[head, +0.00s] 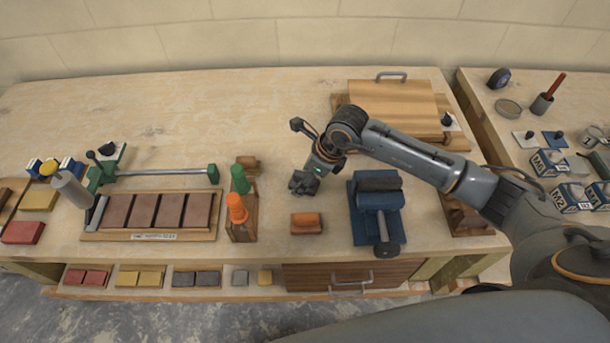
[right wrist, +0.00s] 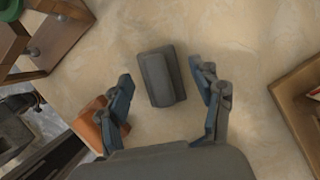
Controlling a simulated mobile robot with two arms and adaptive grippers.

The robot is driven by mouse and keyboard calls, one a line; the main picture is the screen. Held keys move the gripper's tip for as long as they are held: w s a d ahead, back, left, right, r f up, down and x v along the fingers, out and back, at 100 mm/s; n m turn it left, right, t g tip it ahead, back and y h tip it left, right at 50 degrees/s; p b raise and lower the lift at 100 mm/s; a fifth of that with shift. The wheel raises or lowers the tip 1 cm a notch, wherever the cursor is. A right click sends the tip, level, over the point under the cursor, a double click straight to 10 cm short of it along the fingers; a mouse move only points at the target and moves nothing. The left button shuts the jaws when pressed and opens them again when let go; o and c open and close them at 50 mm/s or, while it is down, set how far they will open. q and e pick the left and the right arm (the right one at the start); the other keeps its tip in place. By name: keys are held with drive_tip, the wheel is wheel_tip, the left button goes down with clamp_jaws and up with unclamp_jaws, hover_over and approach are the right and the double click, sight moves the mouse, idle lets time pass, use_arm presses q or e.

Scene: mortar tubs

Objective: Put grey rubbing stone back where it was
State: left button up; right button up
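The grey rubbing stone (right wrist: 160,77) is a dark grey block with a raised ridge along it. In the right wrist view it lies between the spread fingers of my right gripper (right wrist: 165,80), with a gap on each side. In the head view my right gripper (head: 304,184) is low over the bench, between the bottle rack and the blue vise-like tool. It covers most of that spot, so I cannot clearly tell the stone from the fingers there. My left gripper is not in view.
An orange-brown block (head: 307,223) lies just in front of my right gripper. The rack with green and orange bottles (head: 241,236) stands to the left, the blue tool (head: 378,209) to the right. A wooden board (head: 392,105) lies behind. The bench back left is clear.

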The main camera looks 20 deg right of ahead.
drive_tip(key=shift+r, duration=0.25)
drive_tip(key=shift+d+r, duration=0.2)
drive_tip(key=shift+r, duration=0.1)
drive_tip(key=b+v, duration=0.2)
drive_tip(key=v, duration=0.9)
drive_tip(key=shift+b, duration=0.4)
drive_tip(key=shift+s+a, duration=0.1)
drive_tip(key=shift+s, duration=0.05)
